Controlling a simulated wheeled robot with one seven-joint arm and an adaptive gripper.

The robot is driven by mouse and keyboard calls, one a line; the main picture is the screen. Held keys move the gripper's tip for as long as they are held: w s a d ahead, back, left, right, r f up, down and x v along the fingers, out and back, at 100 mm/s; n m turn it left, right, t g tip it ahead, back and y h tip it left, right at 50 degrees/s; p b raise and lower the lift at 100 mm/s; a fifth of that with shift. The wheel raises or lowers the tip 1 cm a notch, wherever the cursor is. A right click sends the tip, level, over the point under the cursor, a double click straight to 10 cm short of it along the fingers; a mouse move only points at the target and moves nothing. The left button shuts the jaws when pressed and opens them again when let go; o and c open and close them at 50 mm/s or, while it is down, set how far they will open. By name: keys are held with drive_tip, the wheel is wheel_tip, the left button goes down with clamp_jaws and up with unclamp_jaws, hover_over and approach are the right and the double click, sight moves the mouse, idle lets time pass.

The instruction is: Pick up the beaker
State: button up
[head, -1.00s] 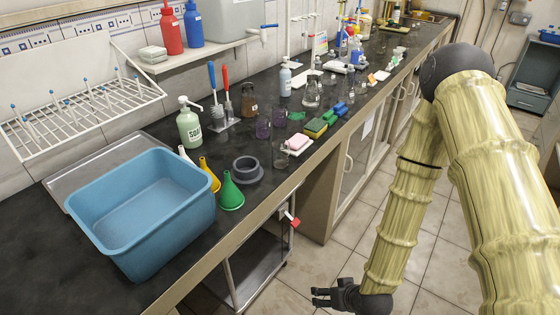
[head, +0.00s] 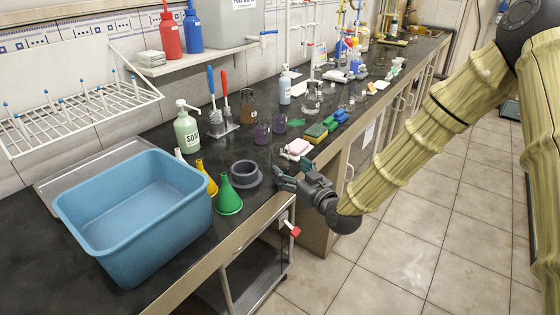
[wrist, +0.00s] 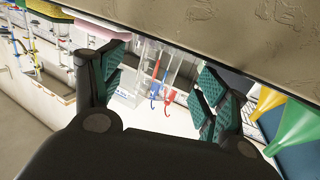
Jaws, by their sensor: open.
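Two small glass vessels with purple liquid, which look like beakers, stand on the dark bench in the head view: one in front (head: 262,134) and one just behind it to the right (head: 279,123). I cannot tell which vessel the task means. My gripper (head: 281,177) is at the bench's front edge, nearer the front than both vessels and apart from them. In the wrist view my gripper (wrist: 158,95) has its green-padded fingers spread wide with nothing held between them. A clear glass seen beside the soap dish earlier is hard to make out now.
A green funnel (head: 229,199) and a grey ring (head: 246,174) stand left of my gripper. A blue tub (head: 135,263) is further left. A pink soap on a dish (head: 297,147) and sponges (head: 316,132) lie just beyond. A brush stand (head: 222,126) is behind.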

sight(285, 165)
drive_tip(key=shift+p+x, duration=0.4)
drive_tip(key=shift+x, duration=2.75)
drive_tip(key=c, duration=1.2)
drive_tip(key=shift+r, duration=0.1)
